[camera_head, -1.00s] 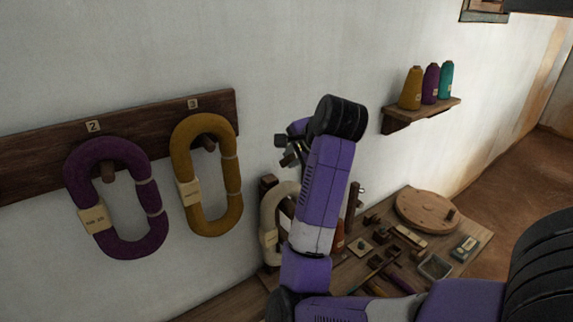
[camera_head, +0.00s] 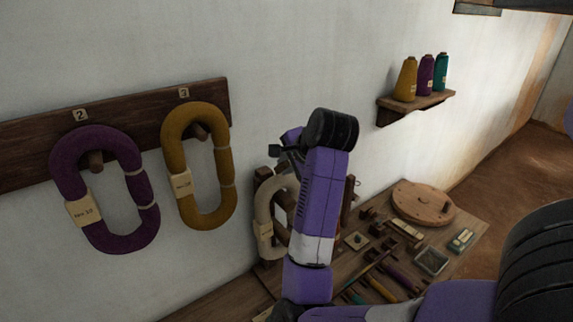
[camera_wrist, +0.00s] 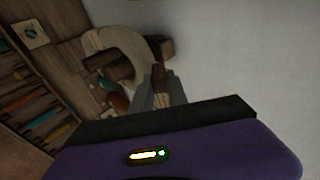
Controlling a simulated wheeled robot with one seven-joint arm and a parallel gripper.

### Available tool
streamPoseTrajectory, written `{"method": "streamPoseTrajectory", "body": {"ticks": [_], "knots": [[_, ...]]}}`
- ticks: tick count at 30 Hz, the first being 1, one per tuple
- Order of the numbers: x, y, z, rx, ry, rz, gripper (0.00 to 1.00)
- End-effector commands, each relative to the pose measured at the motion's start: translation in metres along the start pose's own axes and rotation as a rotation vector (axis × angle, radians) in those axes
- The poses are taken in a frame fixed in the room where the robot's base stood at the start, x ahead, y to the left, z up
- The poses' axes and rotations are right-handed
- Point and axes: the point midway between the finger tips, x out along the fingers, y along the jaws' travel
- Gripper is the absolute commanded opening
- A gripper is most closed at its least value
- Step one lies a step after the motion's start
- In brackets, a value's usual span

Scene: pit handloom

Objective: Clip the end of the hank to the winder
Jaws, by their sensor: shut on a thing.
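A cream hank (camera_head: 265,222) with a paper tag hangs at the dark wooden winder (camera_head: 347,198) on the bench, partly hidden behind my arm. In the wrist view the cream hank (camera_wrist: 113,42) shows as a thick loop around brown wood, beyond my fingertips. My gripper (camera_wrist: 159,88) is shut on a small brown wooden piece (camera_wrist: 158,74), which looks like a clip. The piece's tip points towards the hank and seems apart from it. In the head view my gripper (camera_head: 284,148) is above the hank, its grip too small to read.
A purple hank (camera_head: 138,182) and a mustard hank (camera_head: 228,165) hang from a wall rail (camera_head: 40,138) at left. The bench (camera_head: 300,275) holds several small tools, a tray (camera_head: 431,261) and a round wooden disc (camera_head: 423,203). A wall shelf (camera_head: 418,104) carries three cones.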

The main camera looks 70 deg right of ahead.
Motion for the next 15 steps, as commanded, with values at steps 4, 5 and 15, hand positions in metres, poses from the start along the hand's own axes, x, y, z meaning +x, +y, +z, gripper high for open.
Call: {"method": "streamPoseTrajectory", "body": {"ticks": [4,5,15], "knots": [[-0.0001,-0.0002,0.0,0.0,0.0,0.0,0.0],[-0.0001,-0.0001,0.0,0.0,0.0,0.0,0.0],[-0.0043,-0.0046,-0.0005,0.0,0.0,-0.001,0.0]]}}
